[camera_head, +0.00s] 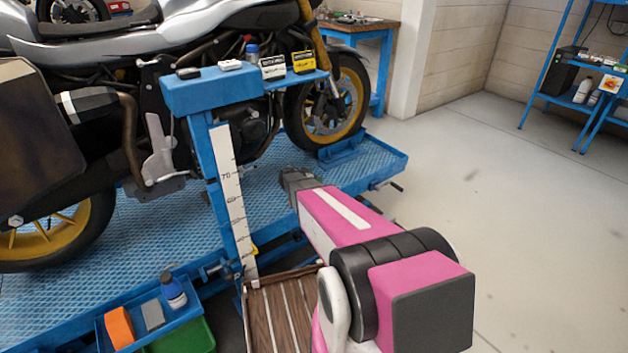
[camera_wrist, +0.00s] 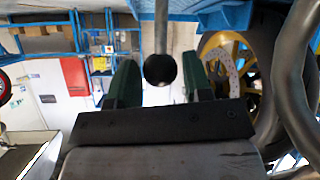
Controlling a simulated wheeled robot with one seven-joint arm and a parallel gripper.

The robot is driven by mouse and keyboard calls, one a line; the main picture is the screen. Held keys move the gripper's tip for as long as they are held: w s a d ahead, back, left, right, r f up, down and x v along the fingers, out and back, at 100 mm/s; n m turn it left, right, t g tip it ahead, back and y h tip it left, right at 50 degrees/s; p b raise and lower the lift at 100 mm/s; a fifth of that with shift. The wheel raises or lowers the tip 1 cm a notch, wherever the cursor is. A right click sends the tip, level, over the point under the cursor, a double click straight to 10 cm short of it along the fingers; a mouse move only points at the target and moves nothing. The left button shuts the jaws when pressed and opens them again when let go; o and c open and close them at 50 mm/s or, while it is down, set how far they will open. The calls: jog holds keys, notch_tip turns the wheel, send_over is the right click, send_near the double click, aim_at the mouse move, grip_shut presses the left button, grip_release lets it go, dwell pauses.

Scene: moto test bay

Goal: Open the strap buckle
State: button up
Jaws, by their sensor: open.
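No strap buckle can be made out clearly in either view. My gripper (camera_head: 292,178) reaches over the blue lift platform toward the motorcycle (camera_head: 170,40), beside its front wheel, in the head view. In the wrist view my gripper (camera_wrist: 159,62) is open, with one dark green finger on each side. A round black knob (camera_wrist: 160,69) on a grey rod shows between the fingers; I cannot tell whether they touch it. The motorcycle's front wheel (camera_wrist: 232,42), with a yellow rim and brake disc, is right of the fingers. My arm hides part of the platform edge in the head view.
A blue stand (camera_head: 208,92) carrying small boxes and a bottle is left of my gripper. A blue tray (camera_head: 185,318) with a bottle and an orange item is at lower left. A blue shelf (camera_head: 545,80) stands far right. Floor at right is clear.

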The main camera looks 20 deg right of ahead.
jog(key=v, duration=1)
jog(key=shift+s+a+r, duration=0.15)
jog(key=shift+a+r, duration=0.05)
jog(key=shift+r, duration=0.05)
jog(key=shift+c, duration=0.4)
